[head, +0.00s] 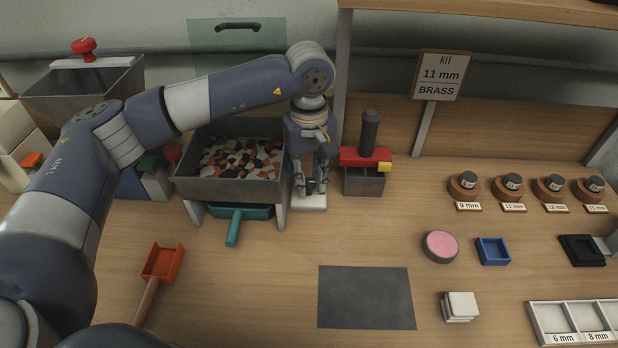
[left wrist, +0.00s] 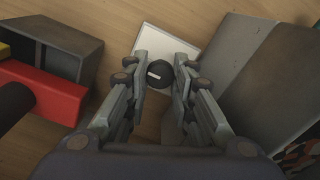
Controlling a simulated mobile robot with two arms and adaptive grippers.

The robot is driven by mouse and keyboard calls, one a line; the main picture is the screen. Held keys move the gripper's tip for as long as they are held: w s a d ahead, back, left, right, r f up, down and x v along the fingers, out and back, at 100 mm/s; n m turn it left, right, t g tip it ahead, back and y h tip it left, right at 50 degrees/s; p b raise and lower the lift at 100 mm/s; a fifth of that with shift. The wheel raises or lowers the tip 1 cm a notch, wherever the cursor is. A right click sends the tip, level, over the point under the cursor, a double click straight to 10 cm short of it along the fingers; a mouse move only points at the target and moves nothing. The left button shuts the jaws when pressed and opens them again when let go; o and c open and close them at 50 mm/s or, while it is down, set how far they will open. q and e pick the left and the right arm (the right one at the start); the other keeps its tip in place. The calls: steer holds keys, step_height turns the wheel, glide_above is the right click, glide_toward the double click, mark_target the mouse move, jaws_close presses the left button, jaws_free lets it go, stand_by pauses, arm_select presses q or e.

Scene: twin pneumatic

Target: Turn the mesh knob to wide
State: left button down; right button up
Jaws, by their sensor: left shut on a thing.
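The mesh knob (left wrist: 158,74) is a small black round knob with a white mark, on a pale plate (left wrist: 176,42) beside the grey hopper. In the left wrist view it sits between the fingers of my left gripper (left wrist: 159,80), which are closed around its sides. In the head view my left gripper (head: 311,188) points down at the plate (head: 309,203), and the knob is mostly hidden. The grey hopper (head: 232,188) holds mixed orange, white and dark pieces. No label for wide is readable. My right gripper does not show.
A red and black press (head: 362,158) stands close right of my left gripper. A teal-handled tray (head: 236,216) sits under the hopper. An orange scoop (head: 162,263) lies at the front left.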

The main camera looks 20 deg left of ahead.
mark_target(310, 181)
arm_select(q)
steer(key=c, duration=1.3)
jaws_free()
steer(key=shift+d, duration=0.1)
step_height(310, 181, up, 8)
steer(key=shift+r, duration=0.1)
steer(key=shift+w, duration=0.1)
